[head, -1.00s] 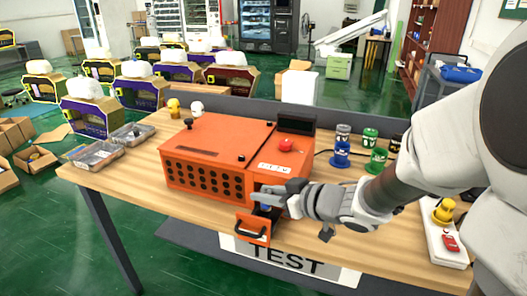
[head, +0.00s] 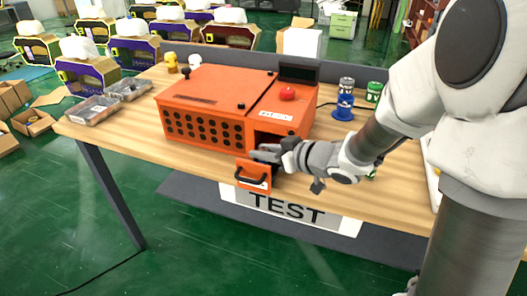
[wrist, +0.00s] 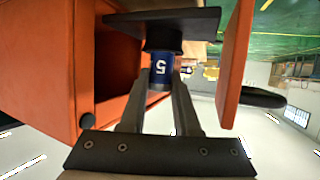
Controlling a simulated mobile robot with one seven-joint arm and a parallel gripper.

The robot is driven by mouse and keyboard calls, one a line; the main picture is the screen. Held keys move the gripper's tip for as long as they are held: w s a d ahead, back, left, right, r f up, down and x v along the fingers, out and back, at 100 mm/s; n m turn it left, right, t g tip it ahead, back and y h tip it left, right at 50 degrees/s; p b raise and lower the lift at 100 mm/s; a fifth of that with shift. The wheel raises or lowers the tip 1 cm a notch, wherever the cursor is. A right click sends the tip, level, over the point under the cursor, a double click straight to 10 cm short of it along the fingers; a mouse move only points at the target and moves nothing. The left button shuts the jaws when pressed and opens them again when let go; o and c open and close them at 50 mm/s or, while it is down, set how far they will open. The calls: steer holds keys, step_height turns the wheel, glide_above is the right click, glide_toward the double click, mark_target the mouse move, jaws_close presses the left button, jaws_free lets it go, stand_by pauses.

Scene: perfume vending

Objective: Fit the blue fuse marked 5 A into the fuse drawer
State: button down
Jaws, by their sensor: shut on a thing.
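The orange fuse drawer (head: 253,173) is pulled out at the front of the orange machine (head: 205,130). In the wrist view its front panel (wrist: 236,65) is at the right, and its black base plate (wrist: 190,20) is at the top, as that view is upside down. My gripper (head: 266,155) is over the open drawer, between its front and the machine. It is shut on the blue fuse (wrist: 160,72), whose white 5 shows between the fingers. The fuse is upright against a black round part at the base plate. I cannot tell how deep it sits.
A blue item (head: 343,107) and a green one (head: 374,91) stand right of the machine. A red button (head: 287,92) is on the machine's top. Grey trays (head: 92,109) lie on the table's left. The wooden table front left of the drawer is clear.

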steer(key=shift+f, duration=0.35)
steer(key=c, duration=0.6)
jaws_free()
steer(key=shift+c, duration=0.2)
steer(key=shift+r, duration=0.15)
steer(key=s+d+r+m+t+h+p, duration=0.1)
steer(key=s+d+r+m+h+p, duration=0.2)
steer(key=d+r+h, duration=0.55)
steer(key=s+d+r+m+t+h+p, duration=0.1)
steer(key=s+d+r+m+t+h, duration=0.25)
steer(key=d, duration=0.75)
steer(key=s+a+m+g+y, duration=0.1)
steer(key=s+g, duration=0.3)
steer(key=s, duration=0.5)
steer(key=s+a+r+m+g+y, duration=0.1)
steer(key=s+a+g, duration=0.3)
steer(key=s, duration=0.5)
steer(key=shift+s+m, duration=0.2)
steer(key=shift+m, duration=0.25)
